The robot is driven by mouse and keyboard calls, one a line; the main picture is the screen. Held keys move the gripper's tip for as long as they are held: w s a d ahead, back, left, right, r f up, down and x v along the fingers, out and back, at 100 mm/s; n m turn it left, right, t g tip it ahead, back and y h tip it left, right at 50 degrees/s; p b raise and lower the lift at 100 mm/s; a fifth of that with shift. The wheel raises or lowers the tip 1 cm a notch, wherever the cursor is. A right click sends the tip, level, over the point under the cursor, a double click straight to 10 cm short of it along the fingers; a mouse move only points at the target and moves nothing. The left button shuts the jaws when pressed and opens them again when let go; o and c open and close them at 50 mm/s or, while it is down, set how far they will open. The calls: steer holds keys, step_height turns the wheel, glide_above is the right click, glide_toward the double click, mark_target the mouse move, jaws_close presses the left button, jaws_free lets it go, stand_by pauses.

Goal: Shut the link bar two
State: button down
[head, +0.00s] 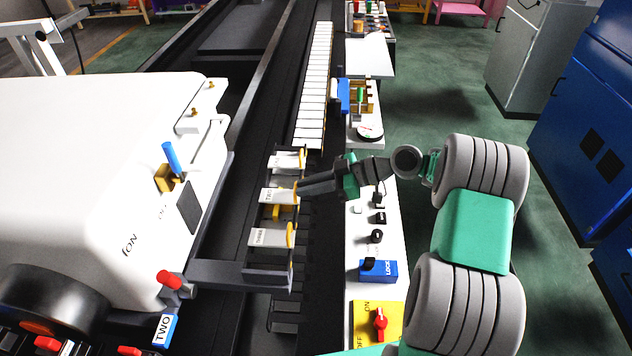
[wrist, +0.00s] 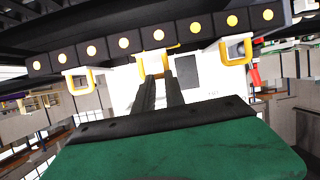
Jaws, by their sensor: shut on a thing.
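Link bar two (head: 272,195) is the middle of three pale bars in the rack, with a small label that is hard to read. Its yellow handle (wrist: 155,66) shows in the wrist view between two similar handles. My gripper (head: 300,190) reaches in from the right, and in the wrist view its two dark fingers (wrist: 160,84) are close together on that middle handle. The fingertips hide part of the handle. The bar lies about level in the head view, like its neighbours.
The neighbouring bars, one behind (head: 286,161) and one in front (head: 268,237), stand close on both sides. A white panel strip with black knobs, a blue LOCK block (head: 378,271) and a red switch (head: 380,322) lies under my arm. A white machine (head: 90,150) stands left.

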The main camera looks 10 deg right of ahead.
steer(key=shift+s+a+f+g+p, duration=0.15)
steer(key=shift+s+a+g+p, duration=0.2)
steer(key=shift+p, duration=0.75)
steer(key=shift+d+p, duration=0.3)
steer(key=s+d+f, duration=0.1)
steer(key=d+f, duration=0.5)
steer(key=f, duration=0.2)
steer(key=s+a+r+m+h+b, duration=0.1)
steer(key=s+a+r+m+h, duration=0.2)
steer(key=r+m+h, duration=0.55)
steer(key=s+d+r+m+t+h, duration=0.1)
steer(key=s+d+r+m+h, duration=0.1)
steer(key=s, duration=0.5)
steer(key=s+d+r+m+t+h+b, duration=0.1)
steer(key=s+d+r+m+h, duration=0.1)
steer(key=s, duration=0.5)
step_height(320, 180, up, 3)
steer(key=m+h, duration=0.1)
steer(key=m, duration=0.2)
steer(key=shift+s+d+m, duration=0.15)
steer(key=shift+m, duration=0.2)
steer(key=shift+f, duration=0.1)
